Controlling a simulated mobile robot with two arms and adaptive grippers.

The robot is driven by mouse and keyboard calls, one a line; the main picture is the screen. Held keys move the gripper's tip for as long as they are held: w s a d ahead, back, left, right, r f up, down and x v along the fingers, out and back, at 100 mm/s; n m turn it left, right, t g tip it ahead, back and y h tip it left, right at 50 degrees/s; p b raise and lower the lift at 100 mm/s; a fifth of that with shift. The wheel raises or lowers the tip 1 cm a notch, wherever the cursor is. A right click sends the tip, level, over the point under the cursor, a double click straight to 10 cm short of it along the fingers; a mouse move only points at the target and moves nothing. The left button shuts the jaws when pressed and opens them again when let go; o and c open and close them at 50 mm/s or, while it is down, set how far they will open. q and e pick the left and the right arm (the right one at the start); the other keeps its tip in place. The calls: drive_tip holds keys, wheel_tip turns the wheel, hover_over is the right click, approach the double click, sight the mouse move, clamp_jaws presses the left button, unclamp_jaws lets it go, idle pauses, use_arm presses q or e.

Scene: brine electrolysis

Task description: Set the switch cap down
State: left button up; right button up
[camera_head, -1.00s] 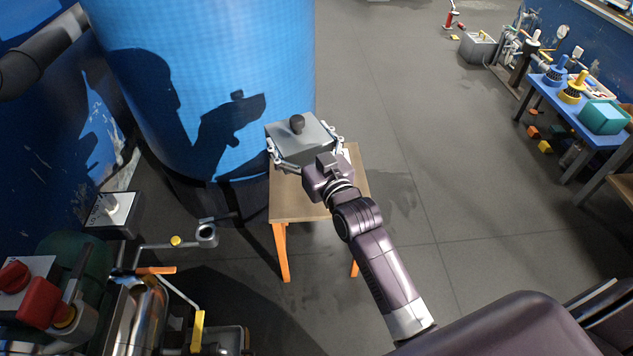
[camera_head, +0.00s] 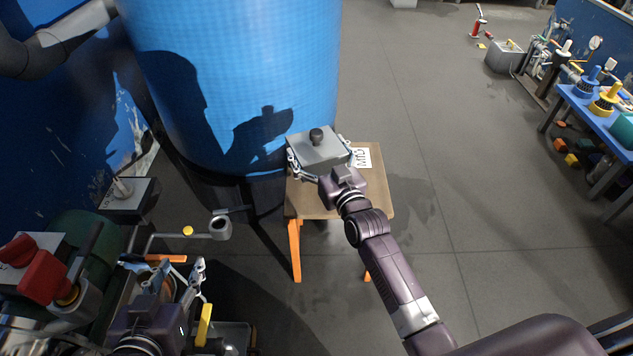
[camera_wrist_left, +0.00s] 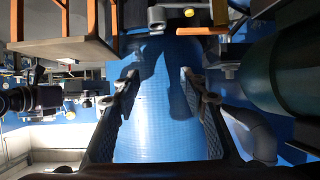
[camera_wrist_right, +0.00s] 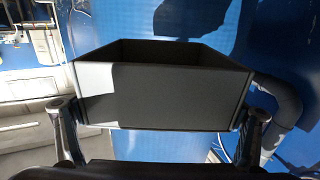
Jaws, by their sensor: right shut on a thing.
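The switch cap (camera_head: 321,152) is a grey box with a black knob on top. My right gripper (camera_head: 321,163) is shut on it, with a finger on each side. In the right wrist view the cap (camera_wrist_right: 165,95) shows its dark hollow side between the fingers. It is over the back left part of a small wooden table (camera_head: 335,203) with orange legs; I cannot tell whether it touches the top. My left gripper (camera_head: 179,273) is open and empty at the lower left, near the pipework. It also shows open in the left wrist view (camera_wrist_left: 160,78).
A blue tank (camera_head: 235,85) stands close behind the table. A white label (camera_head: 362,157) lies on the table, right of the cap. A grey box with a lever (camera_head: 125,195) is at the left. A blue bench (camera_head: 600,115) stands far right. Grey floor between is clear.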

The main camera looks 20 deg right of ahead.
use_arm(q)
wheel_tip(320, 180, up, 15)
drive_tip(key=w+d+t+h+b, duration=0.2)
drive_tip(key=w+d+t+b, duration=0.1)
drive_tip(key=t, duration=0.5)
use_arm(e)
wheel_tip(320, 180, down, 7)
drive_tip(key=shift+f, duration=0.3)
wheel_tip(320, 180, down, 4)
drive_tip(key=shift+r+b, duration=0.25)
drive_tip(key=shift+b, duration=0.55)
use_arm(q)
drive_tip(key=s+r+t+h, duration=0.2)
drive_tip(key=s+r+t, duration=0.2)
drive_tip(key=r, duration=0.5)
drive_tip(key=shift+s+a+m+t, duration=0.3)
drive_tip(key=shift+s+t, duration=0.1)
drive_tip(key=shift+s, duration=0.1)
use_arm(e)
drive_tip(key=shift+f, duration=0.1)
drive_tip(key=o, duration=1.1)
use_arm(q)
drive_tip(key=shift+s+r, duration=0.15)
drive_tip(key=shift+r, duration=0.05)
